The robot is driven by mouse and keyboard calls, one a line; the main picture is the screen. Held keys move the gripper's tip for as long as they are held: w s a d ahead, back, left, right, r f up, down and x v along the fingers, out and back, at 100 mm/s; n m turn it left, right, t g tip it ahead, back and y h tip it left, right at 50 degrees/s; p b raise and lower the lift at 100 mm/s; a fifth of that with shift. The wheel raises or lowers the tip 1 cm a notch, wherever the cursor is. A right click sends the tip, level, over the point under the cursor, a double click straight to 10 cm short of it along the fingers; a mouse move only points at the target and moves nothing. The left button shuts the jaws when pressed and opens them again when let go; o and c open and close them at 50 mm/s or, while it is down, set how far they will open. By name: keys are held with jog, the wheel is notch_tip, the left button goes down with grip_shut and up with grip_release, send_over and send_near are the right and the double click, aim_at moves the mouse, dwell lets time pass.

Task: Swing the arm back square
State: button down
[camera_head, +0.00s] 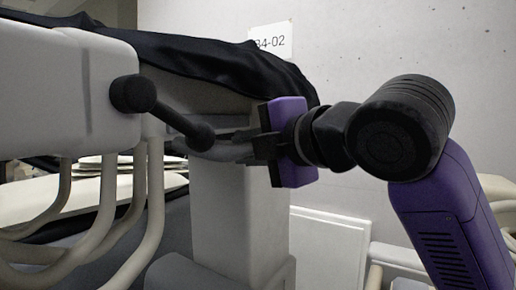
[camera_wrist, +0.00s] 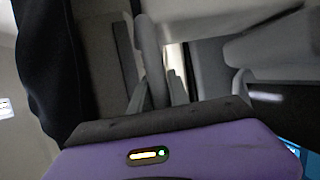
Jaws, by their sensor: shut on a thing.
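My gripper (camera_head: 250,148), purple with dark fingers, is shut on a grey curved handle (camera_head: 222,152) near the middle of the head view. The handle reaches left toward a pale unit head (camera_head: 60,95), which seems to belong to the arm. Its join is partly hidden by a black ball-ended lever (camera_head: 178,118). In the wrist view a grey bar (camera_wrist: 152,60) runs down between the fingers. I cannot tell from these views how square the arm stands.
A black cover (camera_head: 215,65) drapes over the unit's top. A pale column (camera_head: 235,215) stands just below my gripper. Pale hoses (camera_head: 100,215) hang at the left. A wall with a sign (camera_head: 270,40) is behind.

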aim_at(248, 146)
jog(key=shift+s+a+r, duration=0.1)
jog(key=shift+s+a, duration=0.1)
jog(key=shift+a, duration=0.45)
jog(key=shift+s+a, duration=0.15)
jog(key=shift+a, duration=0.45)
jog(key=c, duration=1.3)
grip_release()
jog(key=shift+d+r, duration=0.15)
jog(key=shift+d, duration=0.1)
jog(key=shift+o, duration=0.2)
jog(key=shift+d, duration=0.15)
jog(key=b+v, duration=0.1)
jog(key=v, duration=0.6)
jog(key=shift+s+d, duration=0.1)
jog(key=shift+s, duration=0.25)
jog(key=shift+s, duration=0.1)
